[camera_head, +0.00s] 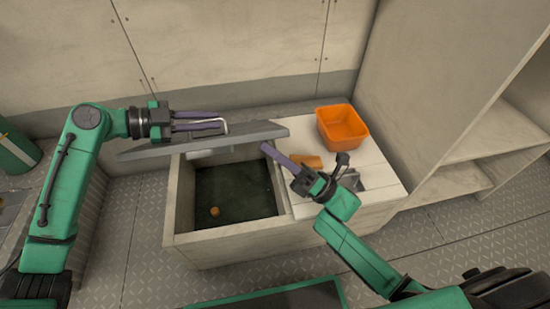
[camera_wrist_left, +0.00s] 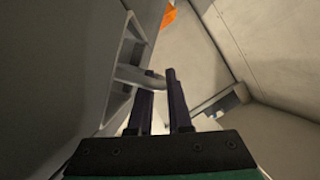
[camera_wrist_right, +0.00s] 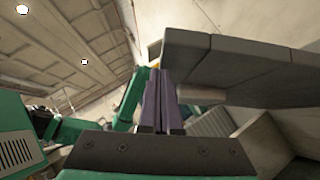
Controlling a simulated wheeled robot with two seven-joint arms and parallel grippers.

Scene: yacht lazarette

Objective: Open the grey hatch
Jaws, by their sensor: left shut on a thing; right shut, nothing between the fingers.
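The grey hatch (camera_head: 250,134) is raised above the open box (camera_head: 180,200), its panel seen nearly edge-on in the head view. My left gripper (camera_head: 222,121) is shut on the hatch's pale handle (camera_head: 211,119); the left wrist view shows the handle (camera_wrist_left: 132,76) between the fingers. My right gripper (camera_head: 265,147) is shut and empty at the hatch's right end, over the box's right edge. In the right wrist view its closed fingers (camera_wrist_right: 161,75) are beside the hatch (camera_wrist_right: 250,62); I cannot tell if they touch it.
An orange bin (camera_head: 342,126) and a small orange-brown item (camera_head: 307,161) are on the white counter right of the opening. A small orange object (camera_head: 214,211) lies on the box's dark floor. Shelves (camera_head: 490,135) stand at the right; a wall rises behind the hatch.

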